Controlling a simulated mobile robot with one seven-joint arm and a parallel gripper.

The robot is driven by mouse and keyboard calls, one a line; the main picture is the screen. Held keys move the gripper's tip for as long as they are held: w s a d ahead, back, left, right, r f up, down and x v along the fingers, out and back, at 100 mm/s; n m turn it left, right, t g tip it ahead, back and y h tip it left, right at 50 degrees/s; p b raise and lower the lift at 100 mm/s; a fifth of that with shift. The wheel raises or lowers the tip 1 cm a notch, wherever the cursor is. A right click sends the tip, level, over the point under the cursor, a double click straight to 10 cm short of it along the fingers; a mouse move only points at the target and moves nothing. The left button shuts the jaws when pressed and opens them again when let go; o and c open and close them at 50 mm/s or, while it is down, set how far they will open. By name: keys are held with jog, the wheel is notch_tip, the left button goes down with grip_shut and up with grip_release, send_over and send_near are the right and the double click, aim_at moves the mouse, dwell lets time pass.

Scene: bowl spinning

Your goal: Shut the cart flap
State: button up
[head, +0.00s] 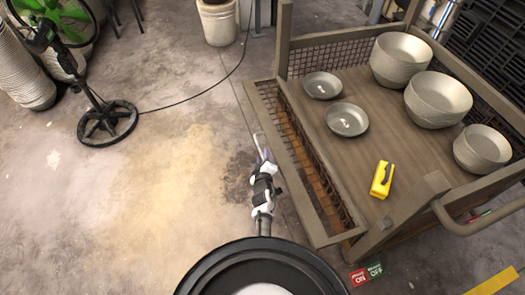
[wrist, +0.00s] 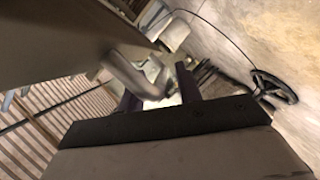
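The cart flap (head: 251,98) is a brown frame with mesh along the cart's left side. It is lowered outward from the cart (head: 330,75), leaving a gap with a rusty grid beside the bed. My gripper (head: 263,148) is just left of the flap's outer bar, pointing away from my body. In the wrist view, the fingers of my gripper (wrist: 160,92) are apart, with a blurred light-grey part showing near and between them. I cannot tell whether they touch the flap.
The cart bed holds stacked bowls (head: 438,97), two small dishes (head: 347,119) and a yellow object (head: 382,179). A black round-based stand (head: 107,123) with a cable is on the floor at left. The floor between the stand and my gripper is clear.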

jog(key=shift+w, duration=0.3)
jog(key=shift+s, duration=0.1)
grip_shut()
jog(key=shift+a+r, duration=0.1)
jog(key=shift+r, duration=0.1)
